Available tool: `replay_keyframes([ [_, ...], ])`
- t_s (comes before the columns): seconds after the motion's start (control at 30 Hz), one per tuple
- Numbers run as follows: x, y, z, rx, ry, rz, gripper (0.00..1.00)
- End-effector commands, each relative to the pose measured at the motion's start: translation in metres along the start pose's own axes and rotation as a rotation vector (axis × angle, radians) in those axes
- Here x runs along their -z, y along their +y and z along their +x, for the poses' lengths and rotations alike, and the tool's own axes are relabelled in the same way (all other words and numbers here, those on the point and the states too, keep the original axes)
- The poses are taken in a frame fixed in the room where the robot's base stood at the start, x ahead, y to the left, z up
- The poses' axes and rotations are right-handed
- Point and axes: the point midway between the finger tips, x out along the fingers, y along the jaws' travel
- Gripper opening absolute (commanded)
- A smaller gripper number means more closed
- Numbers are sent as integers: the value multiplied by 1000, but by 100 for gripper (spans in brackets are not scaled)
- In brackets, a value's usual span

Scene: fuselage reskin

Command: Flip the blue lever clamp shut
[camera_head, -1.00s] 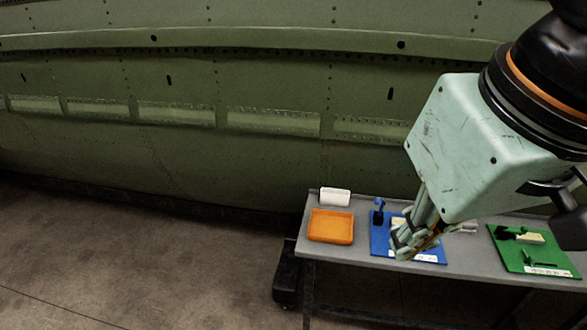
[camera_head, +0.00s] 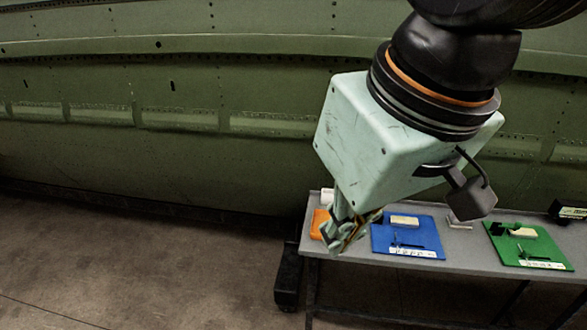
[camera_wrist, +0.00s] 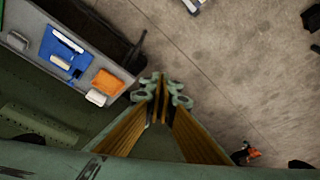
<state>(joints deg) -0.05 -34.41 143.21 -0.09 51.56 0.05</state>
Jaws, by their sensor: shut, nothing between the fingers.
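The blue plate (camera_head: 428,224) lies on the grey bench with a cream block (camera_head: 404,221) on it and a white label at its front edge. A thin dark piece lies on the plate behind the label. The blue lever clamp's raised part, at the plate's left edge, is hidden behind my gripper in the head view. In the wrist view a small dark-blue part of the clamp (camera_wrist: 75,73) shows at the plate's end beside the orange tray; its lever position is too small to tell. My gripper (camera_head: 338,244) is shut and empty, in front of the orange tray, apart from the clamp.
The orange tray (camera_wrist: 106,82) and a white box (camera_wrist: 96,97) are beside the blue plate. A green plate (camera_head: 520,236) with a black clamp is to the right on the bench (camera_head: 465,256). The green fuselage (camera_head: 100,165) rises behind. Floor in front is open.

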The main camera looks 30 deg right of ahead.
Motion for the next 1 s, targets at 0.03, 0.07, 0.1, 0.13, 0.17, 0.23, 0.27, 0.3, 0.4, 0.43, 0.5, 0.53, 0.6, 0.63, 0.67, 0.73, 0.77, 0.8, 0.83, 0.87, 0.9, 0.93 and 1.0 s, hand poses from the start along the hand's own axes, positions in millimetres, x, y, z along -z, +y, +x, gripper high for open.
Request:
replay_keyframes([
  [0.03, 0, 0, 0, 0, 0, 0, 0],
  [0.07, 0, 0, 0, 0, 0, 0, 0],
  [0.1, 0, 0, 0, 0, 0, 0, 0],
  [0.13, 0, 0, 0, 0, 0, 0, 0],
  [0.17, 0, 0, 0, 0, 0, 0, 0],
  [0.23, 0, 0, 0, 0, -1, 0, 0],
  [0.27, 0, 0, 0, -1, -2, 1, 0],
  [0.3, 1, 1, 1, -2, -5, 1, 0],
  [0.4, 2, 2, 2, -6, -14, 4, 0],
  [0.43, 3, 3, 2, -8, -19, 5, 0],
  [0.5, 4, 5, 4, -15, -32, 9, 0],
  [0.53, 5, 6, 5, -19, -40, 11, 0],
  [0.6, 8, 9, 7, -29, -59, 17, 0],
  [0.63, 9, 10, 9, -33, -68, 19, 0],
  [0.67, 10, 12, 10, -38, -78, 22, 0],
  [0.73, 13, 16, 13, -52, -101, 29, 0],
  [0.77, 15, 18, 15, -59, -112, 32, 0],
  [0.8, 17, 20, 16, -67, -127, 37, 0],
  [0.83, 18, 22, 18, -74, -139, 41, 0],
  [0.87, 20, 24, 20, -82, -150, 44, 0],
  [0.9, 22, 27, 22, -91, -164, 49, 0],
  [0.93, 23, 29, 24, -98, -176, 53, 0],
  [1.0, 27, 34, 27, -117, -201, 60, 0],
])
